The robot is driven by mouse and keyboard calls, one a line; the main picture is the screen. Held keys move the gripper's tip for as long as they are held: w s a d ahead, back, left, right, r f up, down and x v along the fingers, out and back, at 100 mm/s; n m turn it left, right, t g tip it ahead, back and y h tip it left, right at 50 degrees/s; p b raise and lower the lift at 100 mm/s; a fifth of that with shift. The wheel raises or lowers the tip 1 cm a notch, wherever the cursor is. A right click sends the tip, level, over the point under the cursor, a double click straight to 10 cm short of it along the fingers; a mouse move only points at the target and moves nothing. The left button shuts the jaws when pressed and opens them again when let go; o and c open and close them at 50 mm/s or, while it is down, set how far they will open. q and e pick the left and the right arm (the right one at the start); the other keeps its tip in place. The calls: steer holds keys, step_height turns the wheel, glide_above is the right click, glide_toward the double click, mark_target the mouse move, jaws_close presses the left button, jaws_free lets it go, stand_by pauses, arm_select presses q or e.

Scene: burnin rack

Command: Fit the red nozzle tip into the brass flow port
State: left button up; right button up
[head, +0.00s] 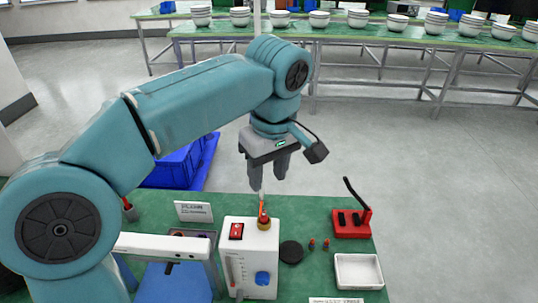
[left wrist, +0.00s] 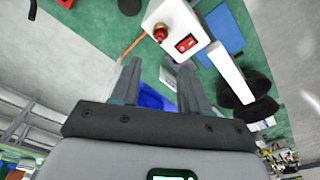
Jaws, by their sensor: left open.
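A white box (head: 238,262) with a red switch (head: 236,231) stands on the green table. The brass flow port (head: 264,224) is on its top, and a red piece that looks like the nozzle tip (head: 262,207) stands upright at it. In the left wrist view the red piece (left wrist: 160,32) shows over the brass; how deep it sits I cannot tell. My left gripper (head: 268,178) points down above the box, open and empty. Its fingers (left wrist: 160,90) are apart, clear of the red piece. My right gripper is not in view.
Right of the box are a black disc (head: 291,251), two small red-topped pieces (head: 311,244), a red holder (head: 350,229) with a black lever, and a white tray (head: 358,271). A card (head: 194,211) stands behind left. A blue crate (head: 172,168) is beyond the table.

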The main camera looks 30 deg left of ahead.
arm_select(q)
steer(key=shift+s+d+r, duration=0.1)
steer(key=shift+d+r, duration=0.1)
steer(key=shift+r, duration=1.7)
